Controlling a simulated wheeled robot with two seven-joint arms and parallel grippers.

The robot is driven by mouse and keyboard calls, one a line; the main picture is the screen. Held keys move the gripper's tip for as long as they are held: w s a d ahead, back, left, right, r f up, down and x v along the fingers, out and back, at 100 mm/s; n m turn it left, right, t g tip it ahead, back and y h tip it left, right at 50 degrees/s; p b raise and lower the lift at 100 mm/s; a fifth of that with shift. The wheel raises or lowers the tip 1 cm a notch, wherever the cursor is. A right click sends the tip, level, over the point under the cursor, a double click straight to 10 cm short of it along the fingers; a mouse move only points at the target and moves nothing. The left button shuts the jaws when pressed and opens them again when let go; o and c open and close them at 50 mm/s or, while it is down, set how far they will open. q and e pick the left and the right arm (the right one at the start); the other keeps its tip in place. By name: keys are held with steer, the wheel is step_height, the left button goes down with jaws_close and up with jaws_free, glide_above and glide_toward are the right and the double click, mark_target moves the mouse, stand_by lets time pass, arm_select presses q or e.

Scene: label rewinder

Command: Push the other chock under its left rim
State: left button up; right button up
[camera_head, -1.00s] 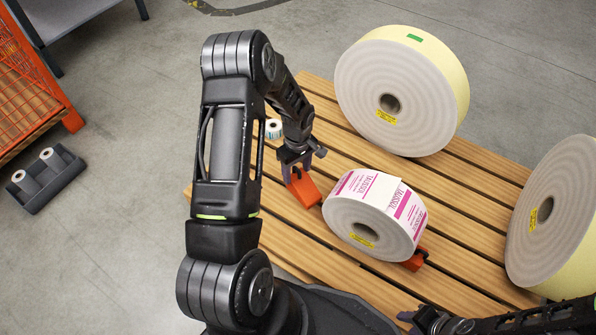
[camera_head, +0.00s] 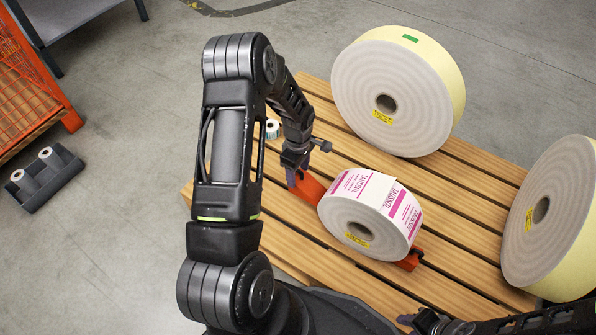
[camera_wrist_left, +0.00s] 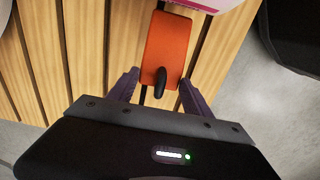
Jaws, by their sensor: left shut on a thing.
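The label roll (camera_head: 338,225), white with pink print and a grey side face, stands on its rim on the slatted wooden platform (camera_head: 455,215). One orange chock (camera_head: 409,263) sits at its lower right rim, partly hidden by the roll. The other orange chock (camera_head: 311,188) lies at its left rim; I cannot tell whether it touches. My left gripper (camera_head: 294,178) is shut on this chock's outer end. In the left wrist view the chock (camera_wrist_left: 165,45), with a black knob, lies between the fingers, and the roll's edge (camera_wrist_left: 205,4) shows beyond. My right gripper (camera_head: 408,319) is only partly visible at the bottom.
Two large cream rolls stand on the platform, one at the back (camera_head: 395,90) and one at the right (camera_head: 550,215). A tiny roll (camera_head: 272,129) stands behind my left arm. An orange rack (camera_head: 30,85) and a black holder (camera_head: 48,180) are on the left floor.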

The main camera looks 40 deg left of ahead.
arm_select(q)
steer(key=shift+f, duration=0.1)
steer(key=shift+d+f+b, duration=0.15)
steer(key=shift+f+b, duration=0.85)
steer(key=shift+f, duration=0.4)
steer(key=shift+d+f+b, duration=0.2)
steer(key=shift+f+b, duration=0.8)
steer(key=shift+f, duration=0.35)
steer(key=shift+d+f+b, duration=0.15)
steer(key=shift+f+b, duration=0.85)
steer(key=shift+f, duration=0.4)
steer(key=shift+w+d+f, duration=0.1)
steer(key=shift+d, duration=0.35)
steer(key=o, duration=1.4)
steer(key=shift+o, duration=0.2)
step_height(320, 180, up, 8)
steer(key=p, duration=0.3)
